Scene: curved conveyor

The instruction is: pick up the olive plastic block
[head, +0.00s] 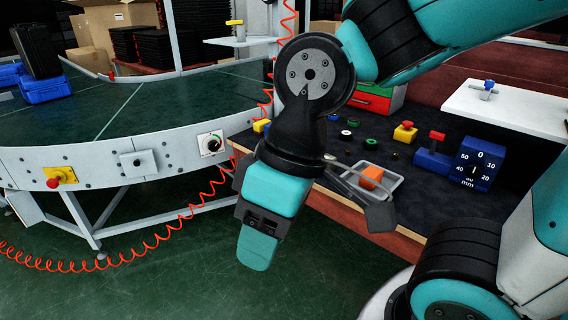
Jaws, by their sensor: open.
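My gripper (258,246) hangs in front of the dark work table, over the green floor, tilted down and to the left. It is open, with nothing visible held in it. I cannot pick out an olive plastic block for sure. Several small parts lie on the dark table mat (440,205), some too small to identify. My wrist hides part of the table's left side.
An orange block (371,177) sits in a clear tray (388,188) behind my wrist. A blue dial block (478,165), a red-handled blue device (433,158) and a yellow button box (405,132) stand to the right. The curved conveyor (150,115) runs along the left.

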